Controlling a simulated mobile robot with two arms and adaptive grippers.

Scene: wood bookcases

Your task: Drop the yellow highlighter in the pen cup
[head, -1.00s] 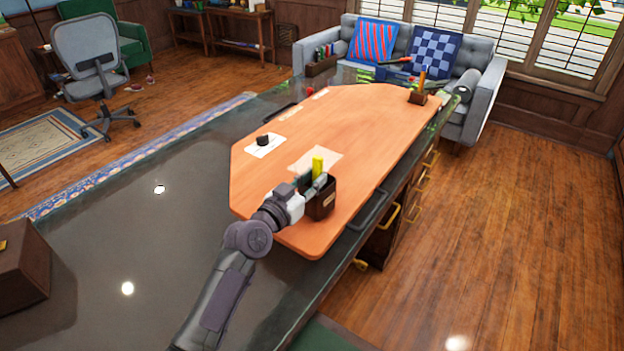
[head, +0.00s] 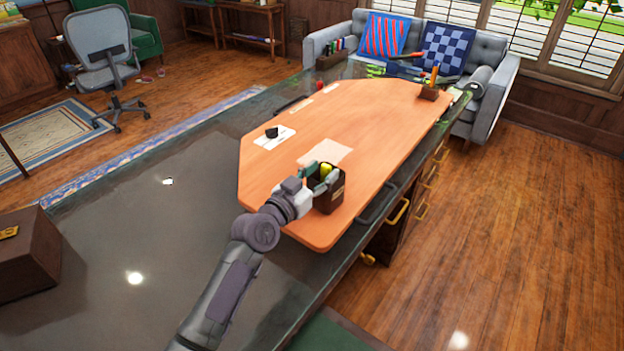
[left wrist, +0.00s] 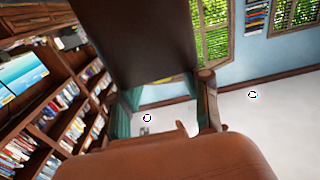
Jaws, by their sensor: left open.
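The pen cup (head: 328,199) is a dark brown box standing upright near the front edge of the orange desk board. The yellow highlighter (head: 326,171) shows only as a short yellow top at the cup's mouth, its lower part hidden by the cup. My left gripper (head: 321,178) is open at the cup's rim, its fingers on either side of the highlighter. Its teal fingers (left wrist: 166,108) also show in the left wrist view, where I cannot make out the highlighter. My right gripper is not in view.
The orange board (head: 370,130) is mostly clear. It holds a black round object (head: 272,132) on white paper, a pale sheet (head: 327,150) behind the cup, and a small wooden holder (head: 430,92) at the far right. A brown box (head: 28,262) stands at the left.

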